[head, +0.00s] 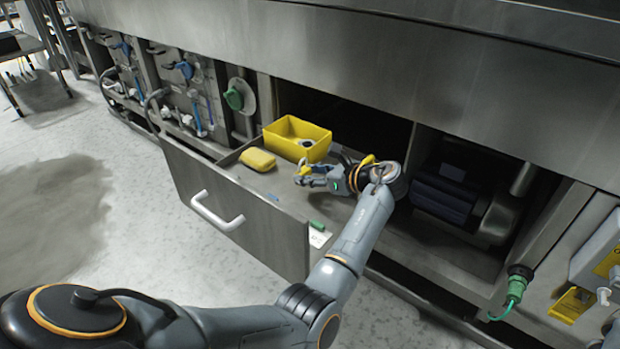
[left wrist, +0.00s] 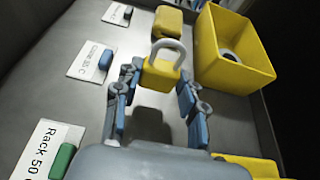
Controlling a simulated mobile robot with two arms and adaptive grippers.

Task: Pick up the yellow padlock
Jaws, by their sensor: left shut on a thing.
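The yellow padlock (left wrist: 160,74) with its grey shackle is between the fingertips of my left gripper (left wrist: 158,80) in the left wrist view. The gripper is shut on its yellow body, and the shackle points away from the gripper. A dark shadow lies on the drawer floor below the padlock; it looks a little above the floor. In the head view my left gripper (head: 308,177) is over the open drawer (head: 285,195), and the padlock (head: 304,167) shows small at its tips. My right gripper is not in view.
A yellow bin (head: 297,138) holding a ring-shaped thing and a yellow block (head: 258,160) stand in the drawer beyond the gripper. Labelled cards (left wrist: 88,60) with small coloured blocks, one green (left wrist: 62,161), lie along the left in the wrist view. The drawer's walls surround them.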

